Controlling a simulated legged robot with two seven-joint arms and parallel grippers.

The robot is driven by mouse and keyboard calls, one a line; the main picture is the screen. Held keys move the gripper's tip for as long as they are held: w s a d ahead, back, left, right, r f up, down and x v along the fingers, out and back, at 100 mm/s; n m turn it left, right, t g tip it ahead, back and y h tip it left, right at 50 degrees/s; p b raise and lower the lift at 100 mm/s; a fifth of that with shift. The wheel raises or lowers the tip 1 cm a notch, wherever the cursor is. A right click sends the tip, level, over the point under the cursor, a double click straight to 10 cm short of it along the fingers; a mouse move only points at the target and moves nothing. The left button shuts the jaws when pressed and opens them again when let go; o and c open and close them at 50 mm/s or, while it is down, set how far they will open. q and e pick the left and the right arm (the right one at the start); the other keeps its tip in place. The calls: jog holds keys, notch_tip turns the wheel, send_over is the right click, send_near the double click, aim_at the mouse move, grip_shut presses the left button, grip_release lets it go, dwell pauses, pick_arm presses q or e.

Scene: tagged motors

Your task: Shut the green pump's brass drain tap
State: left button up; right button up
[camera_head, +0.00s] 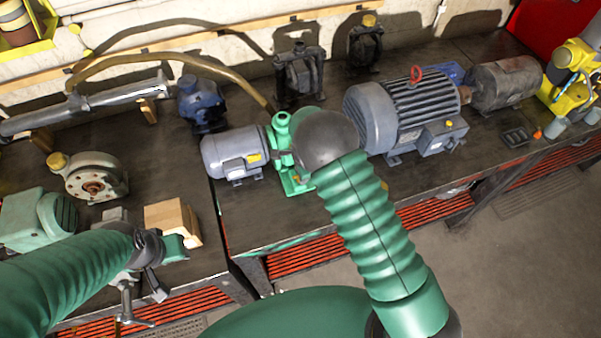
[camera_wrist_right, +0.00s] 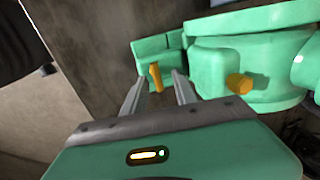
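The green pump (camera_head: 283,130) stands on the bench, joined to a grey motor (camera_head: 236,153). My right arm covers part of it in the head view. In the right wrist view the green pump body (camera_wrist_right: 220,60) fills the upper right. A small brass tap lever (camera_wrist_right: 155,77) shows low on the pump, between my right gripper's fingertips (camera_wrist_right: 159,78). The fingers are apart with gaps on both sides; I cannot tell whether either touches it. A second brass knob (camera_wrist_right: 239,85) sits to its right. My left gripper (camera_head: 142,308) is open and empty at the left bench's front edge.
A large grey motor (camera_head: 405,110) with a red lifting eye stands right of the pump. A wooden block (camera_head: 172,220) and a cream round pump (camera_head: 90,178) are on the left bench. A tan hose (camera_head: 180,62) arches behind. Bare bench top lies in front of the grey motor.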

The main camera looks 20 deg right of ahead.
jog(key=s+r+b, duration=0.2)
jog(key=s+r, duration=0.1)
jog(key=r, duration=1.3)
jog(key=shift+r+b, duration=0.2)
jog(key=shift+b, duration=0.2)
jog(key=shift+s, duration=0.1)
